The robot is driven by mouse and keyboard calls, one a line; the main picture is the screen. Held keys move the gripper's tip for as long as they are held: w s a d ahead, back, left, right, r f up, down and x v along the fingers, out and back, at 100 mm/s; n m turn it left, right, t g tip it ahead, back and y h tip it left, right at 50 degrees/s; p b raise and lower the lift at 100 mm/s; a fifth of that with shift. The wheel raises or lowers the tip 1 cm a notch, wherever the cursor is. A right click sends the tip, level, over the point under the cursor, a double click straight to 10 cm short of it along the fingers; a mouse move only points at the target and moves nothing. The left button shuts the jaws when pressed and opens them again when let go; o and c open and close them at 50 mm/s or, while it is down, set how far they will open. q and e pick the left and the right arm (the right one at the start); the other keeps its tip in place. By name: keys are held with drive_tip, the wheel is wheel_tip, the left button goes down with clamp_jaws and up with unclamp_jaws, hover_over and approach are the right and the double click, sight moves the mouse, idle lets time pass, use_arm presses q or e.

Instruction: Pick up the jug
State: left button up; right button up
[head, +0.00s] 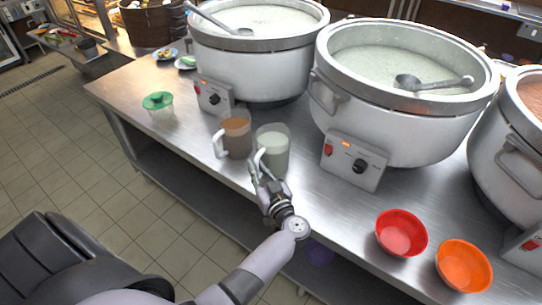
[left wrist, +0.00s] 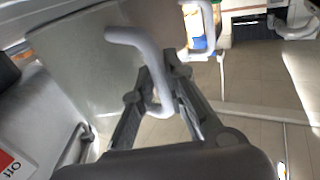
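A clear jug (head: 274,145) with a pale, whitish filling is near the front edge of the steel counter. It looks upright; the gripper partly hides its lower part, so I cannot tell whether its base touches the counter. My left gripper (head: 258,167) is at its handle, on the near left side. In the left wrist view the handle (left wrist: 128,37) runs down between the two close-set fingers (left wrist: 163,72), which look closed on it. The greyish jug wall (left wrist: 82,65) is beside them. A second jug (head: 236,136) with brown filling stands just left. My right gripper is not in view.
Large stockpots (head: 405,90) with control boxes stand behind the jugs. A red bowl (head: 401,233) and an orange bowl (head: 464,266) are at the front right. Bare counter (head: 310,190) lies right of the jug.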

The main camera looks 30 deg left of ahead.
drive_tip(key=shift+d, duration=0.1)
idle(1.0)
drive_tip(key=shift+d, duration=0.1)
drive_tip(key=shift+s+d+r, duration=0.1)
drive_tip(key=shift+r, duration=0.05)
